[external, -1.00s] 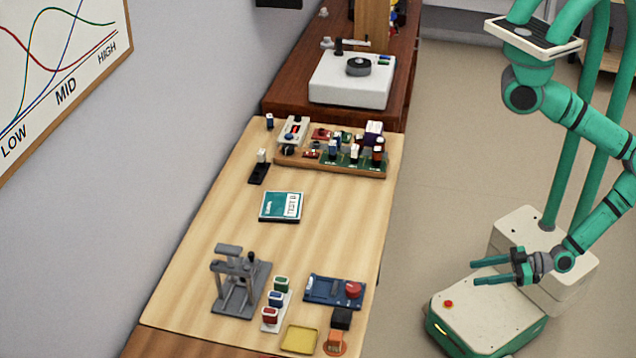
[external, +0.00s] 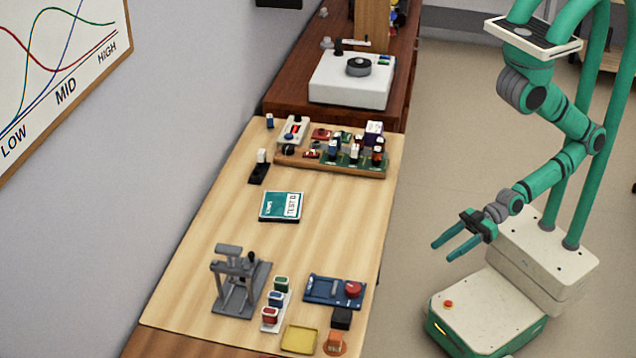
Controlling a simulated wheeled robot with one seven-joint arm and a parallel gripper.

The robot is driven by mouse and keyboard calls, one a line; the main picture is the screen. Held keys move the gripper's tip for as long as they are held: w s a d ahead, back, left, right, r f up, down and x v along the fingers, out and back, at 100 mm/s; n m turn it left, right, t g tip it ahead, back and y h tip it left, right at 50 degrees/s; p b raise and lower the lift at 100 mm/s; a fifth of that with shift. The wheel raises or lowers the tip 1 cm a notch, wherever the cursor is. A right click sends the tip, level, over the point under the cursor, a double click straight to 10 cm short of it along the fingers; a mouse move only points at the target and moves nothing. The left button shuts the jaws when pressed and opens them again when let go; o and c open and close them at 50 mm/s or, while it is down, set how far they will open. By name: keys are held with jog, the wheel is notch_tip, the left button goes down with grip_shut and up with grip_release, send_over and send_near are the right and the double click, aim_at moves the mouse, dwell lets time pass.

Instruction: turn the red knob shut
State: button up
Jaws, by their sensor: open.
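The red knob (external: 353,289) sits at the right end of a flat blue device (external: 322,290) near the right edge of the light wooden table. How far the knob is turned cannot be told from here. My gripper (external: 441,252) is open and empty. It is off the table to the right, above the floor and my base, apart from the knob. Its green fingers point left and down toward the table side.
A black block (external: 341,318), an orange item (external: 334,343) and a yellow tray (external: 300,339) lie close in front of the blue device. Coloured switches (external: 275,299) and a grey stand (external: 238,280) are to its left. The table middle is mostly clear around a teal box (external: 281,206).

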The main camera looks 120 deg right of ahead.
jog(key=w+a+r+n+g+y, duration=0.2)
jog(key=w+a+r+n+y, duration=0.3)
jog(key=w, duration=0.6)
jog(key=w+a+r+n+g+y, duration=0.1)
jog(key=w+a+r+n+y, duration=0.15)
jog(key=w+a, duration=0.65)
jog(key=w+a+r+n+g+y, duration=0.2)
jog(key=w+a+r+n+y, duration=0.15)
jog(key=w, duration=0.95)
jog(key=n+g+h, duration=0.6)
jog(key=n+g, duration=0.4)
send_near(353, 286)
jog(key=x, duration=0.8)
jog(key=shift+a+f, duration=0.1)
jog(key=shift+f, duration=0.1)
jog(key=c, duration=1)
